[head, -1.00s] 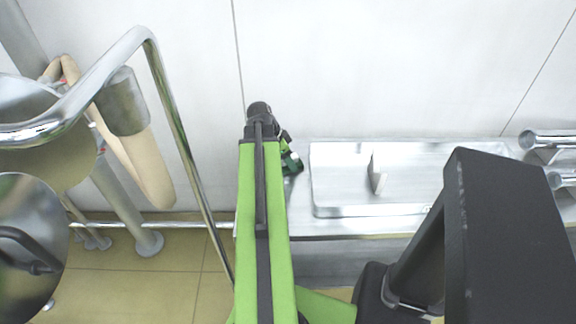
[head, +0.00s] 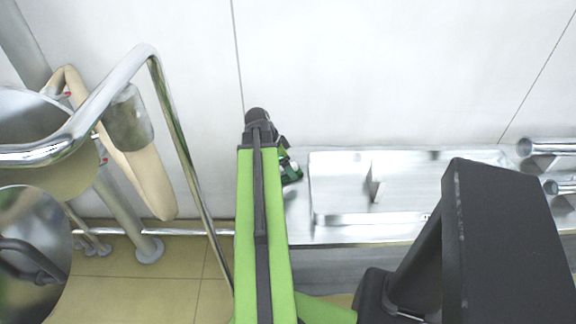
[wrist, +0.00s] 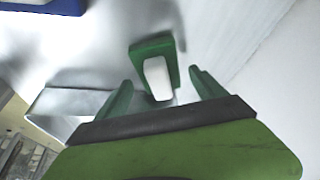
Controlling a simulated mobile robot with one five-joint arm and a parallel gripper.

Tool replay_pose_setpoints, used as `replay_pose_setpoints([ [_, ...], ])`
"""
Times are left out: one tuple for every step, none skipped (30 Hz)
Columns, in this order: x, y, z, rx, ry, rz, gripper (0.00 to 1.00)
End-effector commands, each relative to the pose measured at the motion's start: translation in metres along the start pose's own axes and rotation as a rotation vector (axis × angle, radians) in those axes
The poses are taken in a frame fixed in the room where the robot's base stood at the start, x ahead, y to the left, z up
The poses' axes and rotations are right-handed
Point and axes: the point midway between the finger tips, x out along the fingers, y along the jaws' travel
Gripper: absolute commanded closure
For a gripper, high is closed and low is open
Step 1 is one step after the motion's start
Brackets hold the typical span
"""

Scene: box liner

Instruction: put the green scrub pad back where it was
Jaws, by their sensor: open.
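In the wrist view a green block with a white face (wrist: 152,49), which looks like the scrub pad, stands just ahead of and between my fingertips. Clear gaps show on both sides, so nothing is gripped. My gripper (wrist: 160,78) is open, with one green finger on each side. In the head view my gripper (head: 290,170) is mostly hidden behind my green arm, at the left end of the metal counter. Dark green parts show there beside the arm; I cannot tell pad from fingers in that view.
The metal counter (head: 330,233) runs right along the white wall, with a shallow tray (head: 335,216) and a small upright plate (head: 376,180) on it. Metal tubes (head: 545,148) lie at the right. A bent metal rail (head: 180,135) stands left of my arm. A blue-edged object (wrist: 48,6) shows in the wrist view.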

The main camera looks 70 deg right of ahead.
Motion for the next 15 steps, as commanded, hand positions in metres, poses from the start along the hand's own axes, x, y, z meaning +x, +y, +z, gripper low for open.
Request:
replay_pose_setpoints([
  [-0.017,0.000,-0.003,-0.001,0.000,0.000,0.20],
  [-0.024,0.000,-0.004,-0.001,0.000,0.000,0.20],
  [-0.033,0.000,-0.004,0.000,0.000,0.000,0.20],
  [-0.040,0.001,-0.004,0.000,0.000,-0.001,0.20],
  [-0.048,0.001,-0.005,0.000,0.000,-0.001,0.20],
  [-0.058,0.000,-0.005,-0.001,0.000,-0.001,0.20],
  [-0.066,0.000,-0.005,-0.002,0.000,-0.001,0.20],
  [-0.073,0.000,-0.005,-0.002,0.000,-0.001,0.20],
  [-0.082,0.001,-0.005,-0.001,0.000,0.000,0.20],
  [-0.088,0.001,-0.005,0.000,0.000,0.000,0.20],
  [-0.094,0.001,-0.004,0.000,0.000,0.000,0.20],
  [-0.100,0.001,-0.004,0.000,0.000,0.000,0.20],
  [-0.103,0.001,-0.003,-0.001,0.000,0.000,0.20],
  [-0.105,0.000,-0.003,-0.001,0.000,0.000,0.20],
  [-0.107,0.000,-0.002,-0.001,0.000,0.000,0.20],
])
